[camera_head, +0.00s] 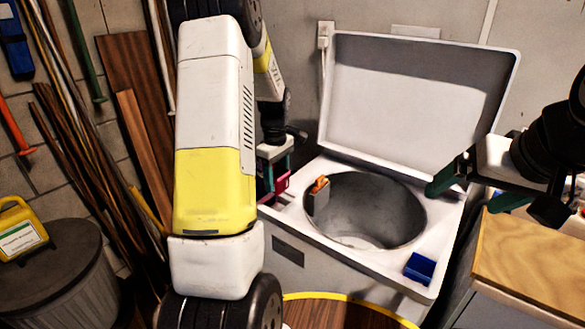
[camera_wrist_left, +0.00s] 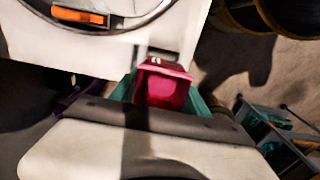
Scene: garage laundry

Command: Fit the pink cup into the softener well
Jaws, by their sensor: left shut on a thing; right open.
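The pink cup (camera_head: 282,183) is in my left gripper (camera_head: 275,180), over the left corner of the white washer's top (camera_head: 440,215). In the left wrist view, the cup (camera_wrist_left: 163,90) sits between the green fingers (camera_wrist_left: 165,95). A small dark recess (camera_wrist_left: 158,53) shows in the white deck just beyond the cup. It may be the softener well, but the cup partly covers it. I cannot tell whether the cup touches the deck. My right gripper (camera_head: 470,190) is open and empty at the washer's right side.
The washer's lid (camera_head: 415,95) stands open behind the round drum (camera_head: 370,225). A wooden counter (camera_head: 530,255) is at right.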

